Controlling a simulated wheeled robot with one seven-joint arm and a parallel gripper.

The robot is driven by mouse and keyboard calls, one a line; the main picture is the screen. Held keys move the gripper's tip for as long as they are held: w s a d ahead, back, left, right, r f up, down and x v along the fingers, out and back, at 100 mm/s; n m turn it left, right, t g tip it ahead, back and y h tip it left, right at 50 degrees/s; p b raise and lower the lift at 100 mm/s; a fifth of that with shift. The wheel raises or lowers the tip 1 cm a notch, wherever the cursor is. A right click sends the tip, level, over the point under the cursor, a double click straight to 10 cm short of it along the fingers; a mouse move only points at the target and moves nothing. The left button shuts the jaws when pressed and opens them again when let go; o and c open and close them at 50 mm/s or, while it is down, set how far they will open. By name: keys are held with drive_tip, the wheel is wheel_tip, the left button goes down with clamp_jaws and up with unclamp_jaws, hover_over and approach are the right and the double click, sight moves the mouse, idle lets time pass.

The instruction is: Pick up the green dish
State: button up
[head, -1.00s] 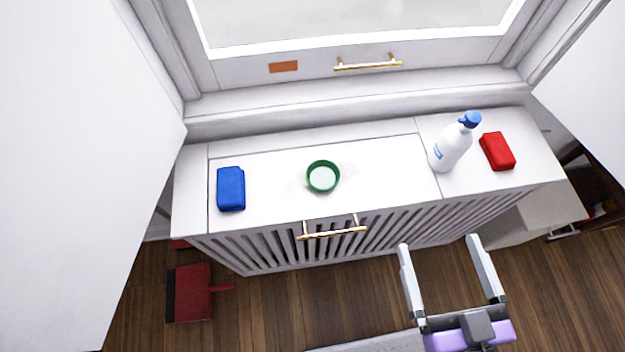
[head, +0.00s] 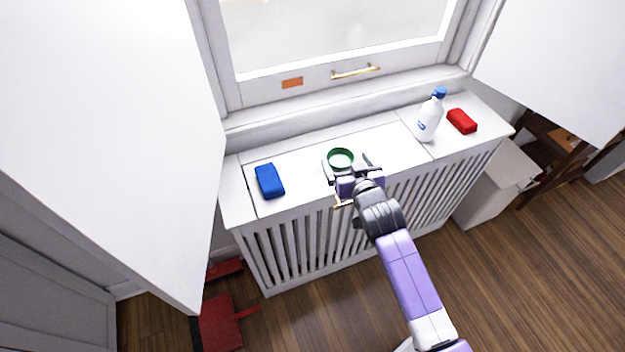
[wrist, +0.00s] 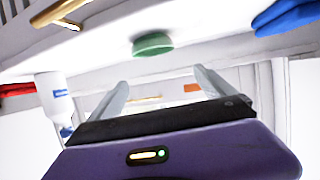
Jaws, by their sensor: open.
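The green dish (head: 341,158) is a small round bowl with a pale inside, resting on the white cabinet top. My gripper (head: 347,165) is open and empty, with its fingers toward the dish. In the head view the fingers appear on either side of the dish's near part. The wrist view is upside down; there the dish (wrist: 152,44) shows beyond and offset from the open fingertips (wrist: 160,77), with no contact visible. The gripper seems to be above the cabinet top.
A blue block (head: 269,181) lies left of the dish. A white bottle with a blue cap (head: 428,122) and a red block (head: 461,121) stand to the right. A window with a gold handle (head: 356,72) is behind. A gold handle also shows close in the wrist view (wrist: 60,12).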

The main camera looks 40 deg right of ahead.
sight(338, 155)
drive_tip(key=shift+s+a+f+g, duration=0.2)
drive_tip(key=shift+s+f, duration=0.1)
drive_tip(key=shift+f, duration=0.3)
drive_tip(key=shift+s+a+f+g, duration=0.2)
drive_tip(key=shift+s+f, duration=0.1)
drive_tip(key=shift+f, duration=0.25)
drive_tip(key=shift+w+d+f, duration=0.1)
drive_tip(key=shift+d+f, duration=0.15)
drive_tip(key=shift+x, duration=3.7)
drive_tip(key=shift+d, duration=0.1)
drive_tip(key=c, duration=1.4)
